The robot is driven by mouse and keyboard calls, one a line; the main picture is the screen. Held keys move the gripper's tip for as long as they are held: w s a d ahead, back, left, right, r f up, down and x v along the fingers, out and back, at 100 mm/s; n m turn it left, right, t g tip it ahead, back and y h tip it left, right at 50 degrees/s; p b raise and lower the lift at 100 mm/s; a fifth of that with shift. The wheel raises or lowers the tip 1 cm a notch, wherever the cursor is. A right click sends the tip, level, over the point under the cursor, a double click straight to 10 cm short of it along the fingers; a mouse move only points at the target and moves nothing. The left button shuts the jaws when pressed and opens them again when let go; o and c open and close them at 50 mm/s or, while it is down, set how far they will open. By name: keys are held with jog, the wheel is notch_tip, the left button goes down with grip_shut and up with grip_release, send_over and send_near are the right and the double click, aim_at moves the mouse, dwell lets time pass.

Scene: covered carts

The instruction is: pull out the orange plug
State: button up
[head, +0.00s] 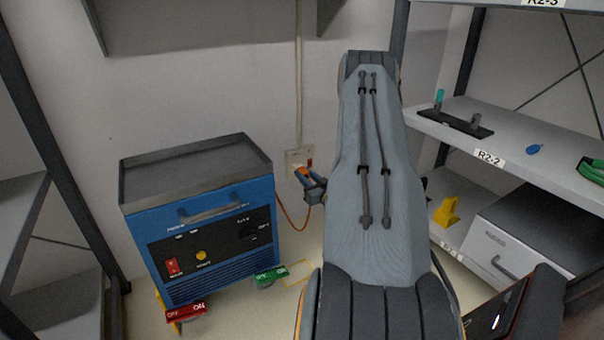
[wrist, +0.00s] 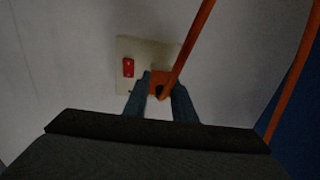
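The orange plug (wrist: 160,78) is at the lower right of a pale outlet plate (wrist: 148,52) on the wall. An orange cord (wrist: 192,52) runs from it. The plate also shows in the head view (head: 293,157). My gripper (wrist: 161,85) has its two blue fingers on either side of the plug, with no clear gap, so it looks shut on it. In the head view, my gripper (head: 304,174) is at the plate and its fingers partly hide the plug. Whether the plug sits fully in the socket is hard to tell.
A red switch (wrist: 128,67) is on the plate, left of the plug. A blue powered unit (head: 210,228) with a grey top stands left of the outlet; the cord hangs beside it. Shelves (head: 520,165) stand at the right. Red (head: 186,312) and green (head: 271,276) tags lie low by the unit.

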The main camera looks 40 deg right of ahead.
grip_shut()
jog(key=shift+s, duration=0.15)
jog(key=shift+p+v, duration=2.15)
jog(key=shift+v, duration=0.75)
